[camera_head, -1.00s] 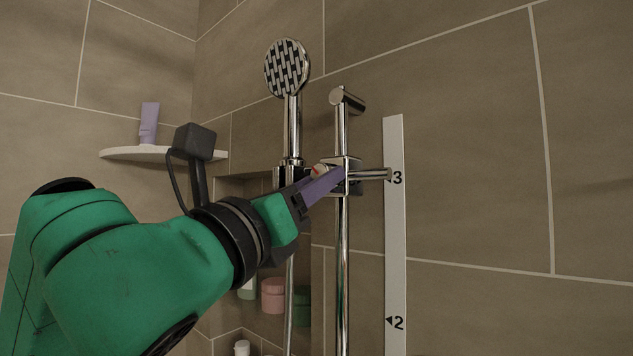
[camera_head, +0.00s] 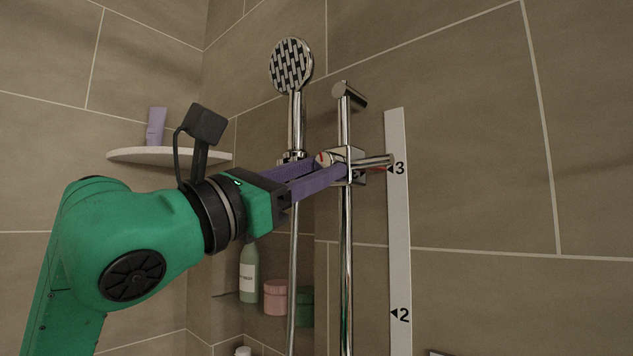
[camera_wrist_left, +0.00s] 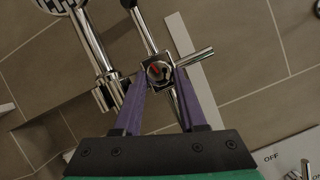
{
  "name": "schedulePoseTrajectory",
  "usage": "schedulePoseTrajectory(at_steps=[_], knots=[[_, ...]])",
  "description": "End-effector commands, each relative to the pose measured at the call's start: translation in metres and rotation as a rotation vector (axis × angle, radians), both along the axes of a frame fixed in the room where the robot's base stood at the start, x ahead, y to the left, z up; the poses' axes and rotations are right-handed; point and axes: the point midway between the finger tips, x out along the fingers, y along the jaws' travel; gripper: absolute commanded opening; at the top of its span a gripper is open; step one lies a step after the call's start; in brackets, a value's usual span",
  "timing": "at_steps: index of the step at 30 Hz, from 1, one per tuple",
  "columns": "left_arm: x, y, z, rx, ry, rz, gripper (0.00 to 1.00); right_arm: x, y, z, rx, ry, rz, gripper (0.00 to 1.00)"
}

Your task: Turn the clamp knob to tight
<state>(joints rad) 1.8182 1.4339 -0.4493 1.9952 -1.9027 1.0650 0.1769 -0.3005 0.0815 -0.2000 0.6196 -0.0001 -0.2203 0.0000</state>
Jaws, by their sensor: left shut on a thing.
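The clamp knob (camera_head: 324,159) is a pale round knob with a red mark, on the chrome slider clamp (camera_head: 357,158) of the shower rail (camera_head: 346,260). In the left wrist view the knob (camera_wrist_left: 158,72) faces the camera, with its red mark slanted. My left gripper (camera_head: 334,166) has two purple fingers, one on each side of the knob. It is shut on the knob, and the fingers hide part of its sides. The fingertips also show in the left wrist view (camera_wrist_left: 160,76). My right gripper is not in view.
A hand shower (camera_head: 291,68) stands upright left of the rail. A white scale strip (camera_head: 399,240) is on the wall to the right; the clamp is near its 3. A corner shelf (camera_head: 170,156) holds a purple tube (camera_head: 156,127). Bottles and jars sit in a niche below.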

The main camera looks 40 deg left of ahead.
Motion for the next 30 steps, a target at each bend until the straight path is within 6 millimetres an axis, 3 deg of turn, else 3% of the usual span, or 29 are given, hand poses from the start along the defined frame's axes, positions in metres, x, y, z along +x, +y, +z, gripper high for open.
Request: schedulePoseTrajectory(at_steps=[11, 30], knots=[[0.001, 0.005, 0.004, 0.352, 0.011, 0.001, 0.00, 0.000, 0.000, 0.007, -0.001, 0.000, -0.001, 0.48], [0.000, 0.008, 0.010, 0.907, 0.019, 0.002, 0.00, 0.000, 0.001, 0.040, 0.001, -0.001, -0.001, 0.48]])
